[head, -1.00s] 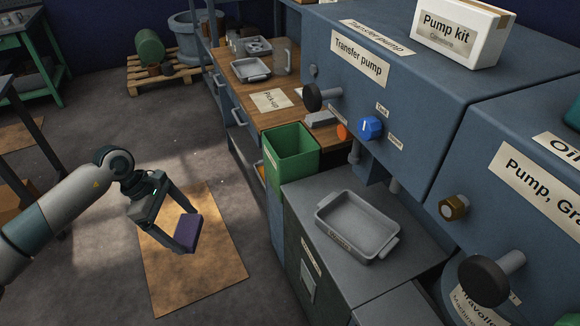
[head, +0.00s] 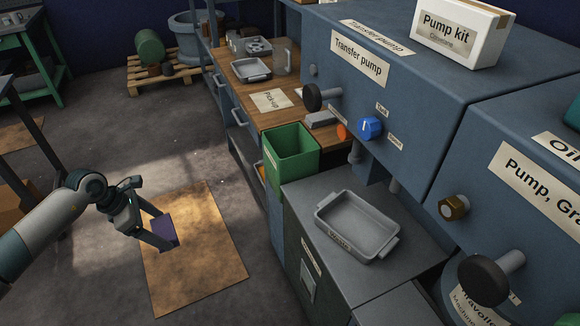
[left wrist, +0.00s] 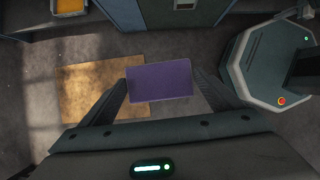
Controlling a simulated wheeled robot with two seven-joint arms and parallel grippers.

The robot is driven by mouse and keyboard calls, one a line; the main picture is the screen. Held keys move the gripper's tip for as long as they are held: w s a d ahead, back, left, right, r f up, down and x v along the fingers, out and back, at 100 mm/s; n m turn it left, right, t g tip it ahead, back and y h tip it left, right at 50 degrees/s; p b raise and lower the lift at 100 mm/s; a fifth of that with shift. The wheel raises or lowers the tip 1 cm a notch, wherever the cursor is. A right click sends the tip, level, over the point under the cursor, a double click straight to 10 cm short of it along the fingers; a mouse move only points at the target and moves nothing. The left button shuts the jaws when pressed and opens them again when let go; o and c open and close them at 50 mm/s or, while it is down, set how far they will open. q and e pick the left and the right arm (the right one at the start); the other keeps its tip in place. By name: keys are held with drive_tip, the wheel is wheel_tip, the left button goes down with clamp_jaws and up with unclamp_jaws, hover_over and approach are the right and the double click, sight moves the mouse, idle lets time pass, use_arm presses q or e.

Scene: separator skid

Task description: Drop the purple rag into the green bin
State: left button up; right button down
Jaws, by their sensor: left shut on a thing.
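The purple rag (head: 163,230) is a flat purple block held between the fingers of my left gripper (head: 160,233). The rag also shows in the left wrist view (left wrist: 160,81), with a dark finger on each side. The left gripper is shut on it, held in the air over the brown floor mat. The green bin (head: 292,152) is an open-topped box at the counter's front edge, right of and beyond my left gripper, clearly apart from it. Only part of the bin's inside shows. My right gripper is not in view.
A grey tray (head: 357,225) sits on the dark cabinet right of the bin. A wooden counter (head: 237,88) stands behind the bin, and the blue pump housing (head: 420,80) rises to the right. The brown mat (head: 205,270) and floor around it are clear.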

use_arm(q)
drive_tip(key=s+d+r+m+g, duration=0.2)
drive_tip(key=d+r+m, duration=0.2)
drive_tip(key=d+m, duration=0.25)
drive_tip(key=s+d+r+m+g, duration=0.25)
drive_tip(key=d+r+m, duration=0.25)
drive_tip(key=d, duration=0.3)
drive_tip(key=s+d+r+m+g+y, duration=0.1)
drive_tip(key=s+r+m+y, duration=0.3)
drive_tip(key=s+r+m, duration=0.4)
drive_tip(key=s+m+g, duration=0.1)
drive_tip(key=m, duration=0.3)
drive_tip(key=shift+s+d+g, duration=0.2)
drive_tip(key=shift+d+g, duration=0.05)
drive_tip(key=shift+g, duration=0.1)
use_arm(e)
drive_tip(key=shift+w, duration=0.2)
use_arm(q)
drive_tip(key=shift+r, duration=0.1)
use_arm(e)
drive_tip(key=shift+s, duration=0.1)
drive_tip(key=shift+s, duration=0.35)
